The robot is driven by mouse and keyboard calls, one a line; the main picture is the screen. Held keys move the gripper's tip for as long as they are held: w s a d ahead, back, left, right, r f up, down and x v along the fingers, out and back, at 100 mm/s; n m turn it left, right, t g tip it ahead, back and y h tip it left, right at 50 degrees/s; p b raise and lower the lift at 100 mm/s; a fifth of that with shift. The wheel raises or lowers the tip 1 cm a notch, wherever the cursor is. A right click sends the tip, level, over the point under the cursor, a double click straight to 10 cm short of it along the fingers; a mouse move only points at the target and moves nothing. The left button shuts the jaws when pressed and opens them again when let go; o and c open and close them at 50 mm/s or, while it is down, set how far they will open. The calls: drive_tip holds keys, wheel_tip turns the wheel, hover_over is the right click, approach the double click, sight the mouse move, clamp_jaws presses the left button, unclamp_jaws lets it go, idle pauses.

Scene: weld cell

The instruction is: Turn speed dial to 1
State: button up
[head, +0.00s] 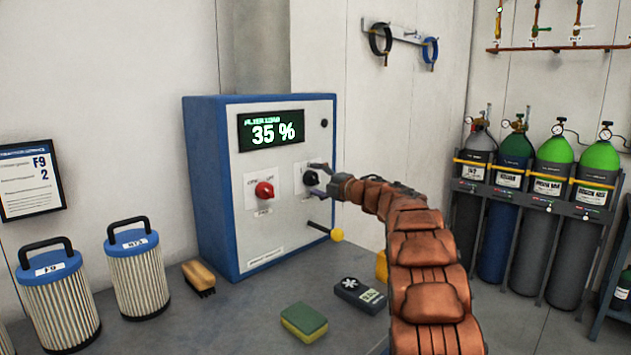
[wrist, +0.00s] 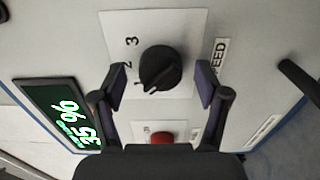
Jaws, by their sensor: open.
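The black speed dial (head: 310,178) is on the white front of a blue-edged control box (head: 210,190). In the wrist view the dial (wrist: 160,68) sits on a white plate with the numbers 2 and 3 visible and a side label ending in "EED". A pale pointer mark shows at the dial's lower left edge; I cannot tell which number it points to. My gripper (head: 319,180) is at the dial. In the wrist view my gripper (wrist: 159,88) is open, one finger on each side of the dial, with gaps showing between fingers and dial.
A red knob (head: 264,190) is left of the dial, and a display (head: 271,131) reads 35 %. A yellow-ended lever (head: 337,234) sticks out below. A brush (head: 199,277), a sponge (head: 304,322), a small meter (head: 360,295) and filter canisters (head: 136,275) stand on the bench.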

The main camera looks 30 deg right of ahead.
drive_tip(key=v, duration=1.1)
idle(0.4)
